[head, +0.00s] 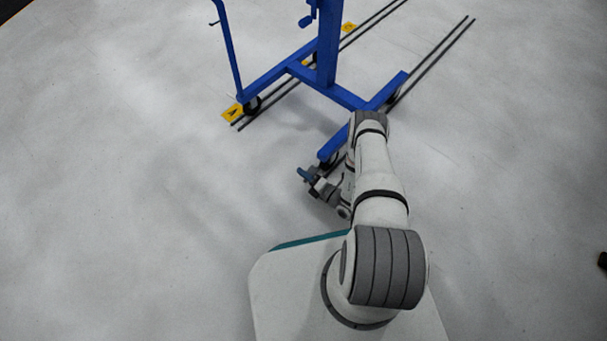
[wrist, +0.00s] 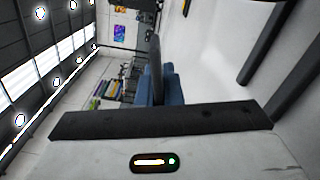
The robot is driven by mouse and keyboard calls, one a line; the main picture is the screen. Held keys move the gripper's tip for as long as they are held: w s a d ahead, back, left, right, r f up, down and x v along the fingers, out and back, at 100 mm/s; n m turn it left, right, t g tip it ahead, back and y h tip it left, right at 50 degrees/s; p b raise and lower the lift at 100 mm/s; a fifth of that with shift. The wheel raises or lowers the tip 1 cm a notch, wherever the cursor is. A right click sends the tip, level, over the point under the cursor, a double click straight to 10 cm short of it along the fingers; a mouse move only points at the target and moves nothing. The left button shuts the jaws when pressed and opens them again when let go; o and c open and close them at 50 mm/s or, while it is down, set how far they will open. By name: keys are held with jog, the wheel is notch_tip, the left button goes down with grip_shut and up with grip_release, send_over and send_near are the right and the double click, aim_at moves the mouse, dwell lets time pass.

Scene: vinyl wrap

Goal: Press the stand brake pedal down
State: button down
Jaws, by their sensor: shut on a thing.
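The blue stand (head: 327,55) stands on the floor ahead, with an upright post and a low wheeled frame. Its near foot bar (head: 333,145) ends close to my gripper (head: 306,176), which is low, at the left of that end. My forearm hides part of the bar and the caster under it. In the wrist view the blue fingertips of my gripper (wrist: 160,88) are close together, with a narrow dark piece by them. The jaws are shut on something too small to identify. I cannot make out the brake pedal clearly, or whether the gripper touches it.
Two pairs of dark rails (head: 432,55) run along the floor by the stand. A yellow marker (head: 232,113) lies by the left caster. The grey floor at the left is clear. Shelving with colored items (wrist: 103,95) shows far off in the wrist view.

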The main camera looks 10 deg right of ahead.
jog(key=c, duration=1.6)
grip_release()
jog(key=shift+p+v, duration=1.15)
jog(key=shift+v, duration=2.8)
